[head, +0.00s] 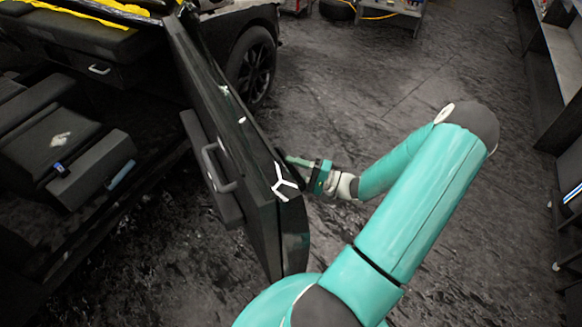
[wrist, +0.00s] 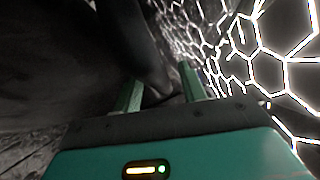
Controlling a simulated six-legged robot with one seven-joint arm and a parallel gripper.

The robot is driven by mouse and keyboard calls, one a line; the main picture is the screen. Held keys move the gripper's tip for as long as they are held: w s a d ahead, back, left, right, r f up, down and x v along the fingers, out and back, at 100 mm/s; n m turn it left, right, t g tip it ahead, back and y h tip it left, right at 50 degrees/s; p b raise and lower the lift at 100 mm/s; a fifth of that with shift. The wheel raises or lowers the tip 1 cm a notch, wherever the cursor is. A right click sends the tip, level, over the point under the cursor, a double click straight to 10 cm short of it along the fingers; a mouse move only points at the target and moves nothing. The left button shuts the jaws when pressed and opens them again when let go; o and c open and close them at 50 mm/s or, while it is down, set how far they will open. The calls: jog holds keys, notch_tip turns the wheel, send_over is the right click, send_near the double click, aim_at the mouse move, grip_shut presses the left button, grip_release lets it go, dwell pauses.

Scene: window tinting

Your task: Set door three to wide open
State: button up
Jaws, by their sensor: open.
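A dark car door (head: 265,225) stands swung out from the car body, seen nearly edge-on in the head view. No number is readable on it. A grey pull handle (head: 213,168) is on its left, inner face. My gripper (head: 291,161) is at the door's right, outer side, close to its edge, with the fingers pointing left at it. In the wrist view my gripper (wrist: 162,85) has its two green fingers apart, with a dark rounded edge between and beyond them. I cannot tell whether the fingers touch the door.
The car's open interior, with dark seats and a box-like sill (head: 95,170), lies left of the door. A car wheel (head: 250,68) is behind the door. Dark wet-looking floor (head: 340,85) is clear to the right. Shelving (head: 555,60) lines the right edge. Bright hexagonal light reflections fill the wrist view's right.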

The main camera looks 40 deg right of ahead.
jog(key=shift+w+a, duration=0.2)
jog(key=shift+w, duration=0.15)
grip_shut()
jog(key=shift+d, duration=0.1)
